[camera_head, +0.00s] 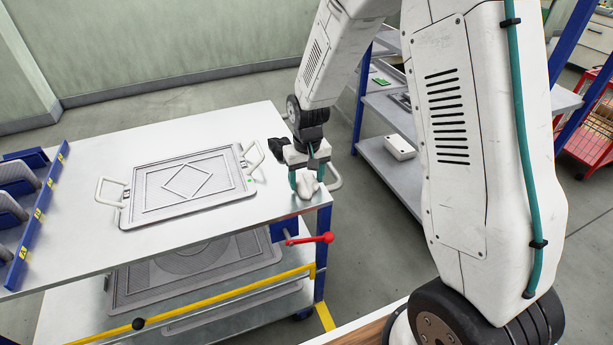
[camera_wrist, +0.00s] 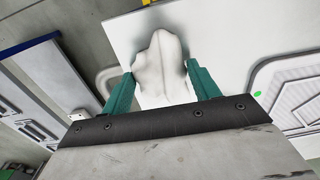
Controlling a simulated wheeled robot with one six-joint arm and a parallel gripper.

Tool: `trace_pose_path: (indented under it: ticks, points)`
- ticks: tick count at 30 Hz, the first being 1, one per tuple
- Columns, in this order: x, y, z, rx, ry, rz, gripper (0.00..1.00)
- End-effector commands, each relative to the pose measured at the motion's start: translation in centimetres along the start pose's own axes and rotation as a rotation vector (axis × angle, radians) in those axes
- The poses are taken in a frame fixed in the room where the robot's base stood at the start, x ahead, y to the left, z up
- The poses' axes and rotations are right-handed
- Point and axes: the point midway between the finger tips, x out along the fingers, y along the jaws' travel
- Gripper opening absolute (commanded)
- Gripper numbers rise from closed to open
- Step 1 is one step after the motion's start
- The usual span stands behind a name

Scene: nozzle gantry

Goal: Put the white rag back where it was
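The white rag (camera_head: 306,185) is a small crumpled lump at the near right corner of the tabletop, beside the corner edge. My gripper (camera_head: 307,178) points down over it, with its teal fingers on either side. In the wrist view the rag (camera_wrist: 160,62) fills the gap between the fingertips (camera_wrist: 160,72), and both seem to touch its sides. My gripper looks shut on the rag. The white tabletop (camera_head: 90,255) lies under the rag; whether the rag rests on it or hangs just above is hard to tell.
A grey patterned plate with white handles (camera_head: 190,187) lies left of my gripper; its edge shows in the wrist view (camera_wrist: 285,90). Blue holders (camera_head: 30,205) stand at the far left. A red-handled lever (camera_head: 310,239) juts below the table corner. A grey shelf (camera_head: 390,175) stands behind.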

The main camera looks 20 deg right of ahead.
Motion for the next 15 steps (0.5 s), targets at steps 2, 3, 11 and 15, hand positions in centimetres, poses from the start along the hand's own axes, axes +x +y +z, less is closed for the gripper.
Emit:
trace_pose_path:
  ticks: [2, 3, 11, 15]
  points:
    - [0.0, 0.0, 0.0, 0.0, 0.0, 0.0, 0.82]
    - [0.0, 0.0, 0.0, 0.0, 0.0, 0.0, 0.82]
    - [-0.1, 0.0, 0.0, 0.0, 0.001, 0.0, 0.82]
    - [-1.4, 0.0, -0.1, 0.0, 0.004, 0.0, 0.82]
